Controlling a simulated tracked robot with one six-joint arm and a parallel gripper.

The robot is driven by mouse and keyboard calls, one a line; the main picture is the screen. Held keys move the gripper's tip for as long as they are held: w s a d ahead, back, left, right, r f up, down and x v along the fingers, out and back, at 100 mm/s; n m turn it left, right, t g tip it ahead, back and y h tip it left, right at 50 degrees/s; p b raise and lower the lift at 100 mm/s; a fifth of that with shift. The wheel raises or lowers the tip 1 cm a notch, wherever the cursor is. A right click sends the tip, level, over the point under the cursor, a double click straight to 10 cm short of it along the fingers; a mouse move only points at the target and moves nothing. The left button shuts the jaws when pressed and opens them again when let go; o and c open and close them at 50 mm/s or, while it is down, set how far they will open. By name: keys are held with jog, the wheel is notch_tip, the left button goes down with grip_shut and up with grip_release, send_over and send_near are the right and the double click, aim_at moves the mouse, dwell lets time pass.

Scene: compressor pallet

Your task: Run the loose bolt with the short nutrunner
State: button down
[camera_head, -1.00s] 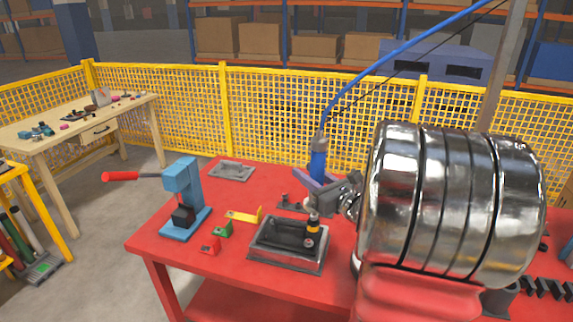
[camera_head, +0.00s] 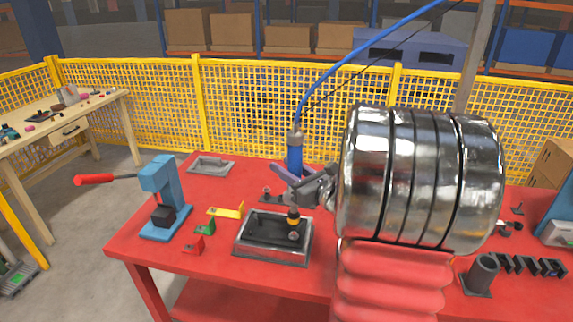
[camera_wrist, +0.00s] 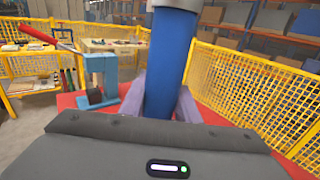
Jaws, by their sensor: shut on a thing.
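My gripper (camera_head: 291,178) has purple fingers, shut around a blue upright tool (camera_head: 295,155), which looks like the nutrunner. A blue hose runs up from its top. The tool's blue body also fills the middle of the wrist view (camera_wrist: 169,65), between the fingers. Below it in the head view, a dark piece with an orange band (camera_head: 294,216) stands over the right part of a grey metal tray (camera_head: 270,256). My arm hides the stretch between, so I cannot tell if they are joined. I cannot make out the loose bolt.
A blue press (camera_head: 163,195) with a red handle stands left on the red table (camera_head: 135,240). Yellow (camera_head: 225,211), green (camera_head: 205,228) and red (camera_head: 193,245) blocks lie between press and tray. A grey plate (camera_head: 211,164) lies behind. Yellow mesh fence (camera_head: 245,105) closes the back.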

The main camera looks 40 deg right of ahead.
jog(key=shift+f, duration=3.9)
dwell(2.3)
jog(key=shift+r, duration=2.6)
